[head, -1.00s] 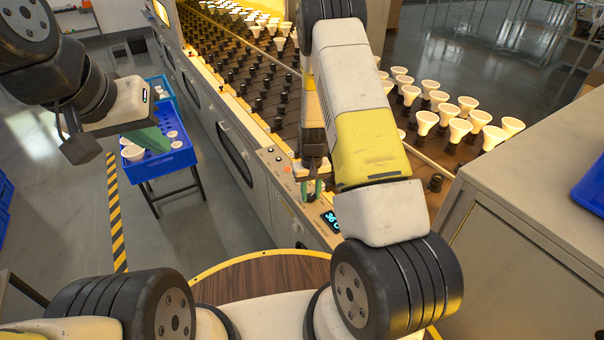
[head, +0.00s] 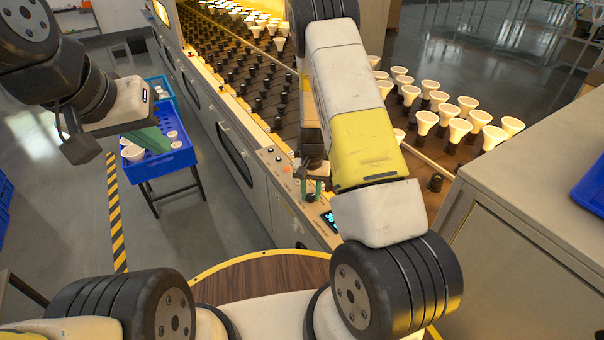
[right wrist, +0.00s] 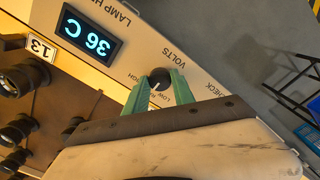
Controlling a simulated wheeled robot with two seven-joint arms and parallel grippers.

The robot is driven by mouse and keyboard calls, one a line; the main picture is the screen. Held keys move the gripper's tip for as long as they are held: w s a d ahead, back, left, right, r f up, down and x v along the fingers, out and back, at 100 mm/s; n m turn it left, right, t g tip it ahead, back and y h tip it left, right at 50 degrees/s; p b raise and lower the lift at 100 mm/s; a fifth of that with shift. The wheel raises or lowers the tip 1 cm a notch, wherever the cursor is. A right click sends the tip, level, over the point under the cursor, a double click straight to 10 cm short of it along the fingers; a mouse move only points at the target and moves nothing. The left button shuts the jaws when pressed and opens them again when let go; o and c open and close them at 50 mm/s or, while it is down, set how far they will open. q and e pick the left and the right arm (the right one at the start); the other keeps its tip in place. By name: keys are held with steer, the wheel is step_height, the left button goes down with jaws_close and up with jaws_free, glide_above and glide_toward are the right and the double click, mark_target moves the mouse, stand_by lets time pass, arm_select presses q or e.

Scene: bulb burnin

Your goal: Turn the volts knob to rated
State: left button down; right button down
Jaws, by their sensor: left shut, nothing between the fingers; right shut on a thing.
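The volts knob (right wrist: 158,78) is a small black dial with a white pointer mark, on the light control panel beside the word VOLTS. In the right wrist view the green fingers of my right gripper (right wrist: 159,88) are on either side of it, shut on it. The pointer mark faces the side where LOW is printed; other scale words are partly covered by the fingers. In the head view my right gripper (head: 311,189) is down at the panel, and the knob is hard to make out there. My left gripper (head: 150,139) is shut and empty above the blue crate.
A display (right wrist: 90,35) reading 36 C is on the same panel. The rack (head: 255,80) behind holds many sockets and white bulbs. A blue crate (head: 165,163) stands on a stand at left. A grey cabinet (head: 520,210) is at right.

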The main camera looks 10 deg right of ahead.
mark_target(311, 196)
steer(key=shift+s, duration=0.1)
steer(key=c, duration=1.1)
jaws_free()
steer(key=shift+o, duration=0.2)
steer(key=shift+r, duration=3.9)
